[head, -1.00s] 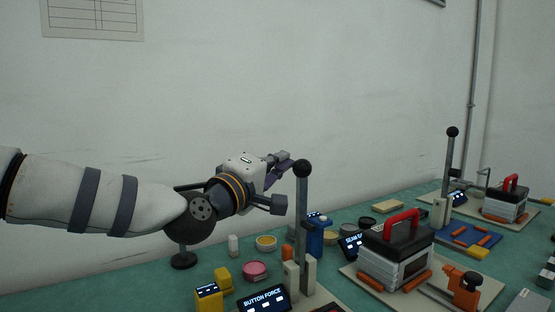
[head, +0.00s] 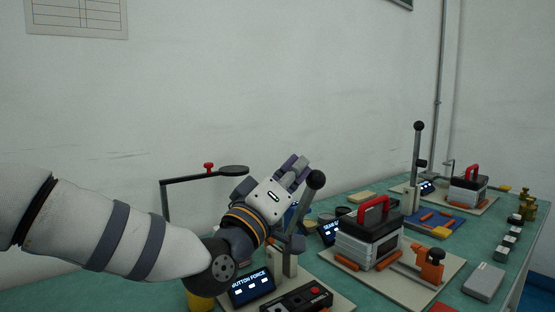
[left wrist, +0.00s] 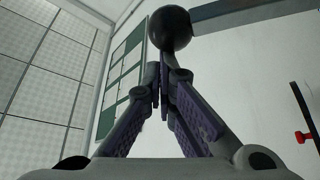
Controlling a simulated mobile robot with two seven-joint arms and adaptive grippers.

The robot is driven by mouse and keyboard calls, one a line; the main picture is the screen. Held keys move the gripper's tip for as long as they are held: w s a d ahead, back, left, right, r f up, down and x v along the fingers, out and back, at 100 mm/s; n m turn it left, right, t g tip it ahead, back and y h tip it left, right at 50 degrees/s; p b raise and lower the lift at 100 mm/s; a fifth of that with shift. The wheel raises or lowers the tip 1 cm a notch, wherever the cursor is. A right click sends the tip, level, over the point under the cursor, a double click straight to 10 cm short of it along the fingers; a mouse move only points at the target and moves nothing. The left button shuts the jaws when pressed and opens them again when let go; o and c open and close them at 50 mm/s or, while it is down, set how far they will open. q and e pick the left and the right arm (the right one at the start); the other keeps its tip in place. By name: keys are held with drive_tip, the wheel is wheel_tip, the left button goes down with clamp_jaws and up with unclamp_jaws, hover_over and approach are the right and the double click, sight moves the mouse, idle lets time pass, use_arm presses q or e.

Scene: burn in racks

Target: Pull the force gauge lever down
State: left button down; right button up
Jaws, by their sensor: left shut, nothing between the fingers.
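The force gauge lever (head: 307,205) is a grey bar with a black ball knob (head: 315,179). It rises from a pale bracket beside the BUTTON FORCE screen (head: 252,287) and leans to the right in the head view. My left gripper (head: 298,168) is shut and empty, close beside the upper lever and knob. The gripper body hides part of the bar. In the left wrist view the closed fingertips (left wrist: 166,75) sit just below the knob (left wrist: 170,29); I cannot tell whether they touch the lever. My right gripper is out of view.
A black box with a red button (head: 315,290) lies in front of the lever. A grey case with a red handle (head: 373,207) and an orange clamp (head: 429,264) stand to the right. A second upright lever (head: 417,155) is farther back. The wall is behind.

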use_arm(q)
drive_tip(key=s+d+f+m+g+h, duration=0.1)
drive_tip(key=s+d+f+m+h, duration=0.1)
drive_tip(key=s+f, duration=0.3)
drive_tip(key=s+d+f+m+h+b, duration=0.1)
drive_tip(key=s+d+f+m+h, duration=0.1)
drive_tip(key=s+d+f+m, duration=0.2)
drive_tip(key=shift+s+d+f+m+g, duration=0.4)
drive_tip(key=shift+f+m, duration=0.4)
drive_tip(key=shift+f, duration=0.2)
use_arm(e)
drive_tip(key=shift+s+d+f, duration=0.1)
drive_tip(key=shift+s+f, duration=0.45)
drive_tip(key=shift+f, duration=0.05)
use_arm(q)
drive_tip(key=shift+r, duration=0.1)
wheel_tip(320, 180, up, 6)
drive_tip(key=p, duration=0.2)
drive_tip(key=w+f+v, duration=0.1)
drive_tip(key=v, duration=1)
drive_tip(key=shift+w+a+f+b, duration=0.25)
drive_tip(key=shift+a+f+b, duration=0.1)
drive_tip(key=shift+f+b, duration=0.15)
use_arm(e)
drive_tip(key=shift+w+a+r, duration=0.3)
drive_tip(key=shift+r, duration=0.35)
